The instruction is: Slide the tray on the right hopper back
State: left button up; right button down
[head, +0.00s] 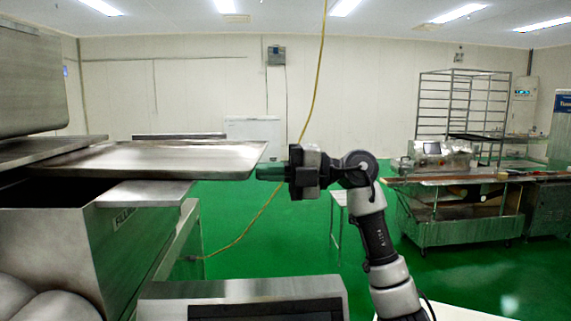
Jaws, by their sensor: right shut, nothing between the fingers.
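The flat metal tray (190,158) lies over the hopper (75,228) at the left and juts out to the right past it. The hopper's dark opening shows under the tray, and a label is on its side. My right gripper (268,171) is shut and empty, pointing left. Its fingertips are at the tray's right end, a little below the top edge; I cannot tell whether they touch it. My left gripper is not in view.
A metal machine part (240,292) stands low in front. A yellow cable (313,85) hangs from the ceiling to the floor. A workbench (460,212) with a machine and a wire rack (462,100) stand at the right. Green floor (290,250) is open between.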

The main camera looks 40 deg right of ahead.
aim_at(254, 168)
jog(key=shift+w, duration=0.25)
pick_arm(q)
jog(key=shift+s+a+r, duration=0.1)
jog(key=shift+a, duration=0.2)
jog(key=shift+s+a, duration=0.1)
pick_arm(e)
jog(key=shift+a, duration=0.1)
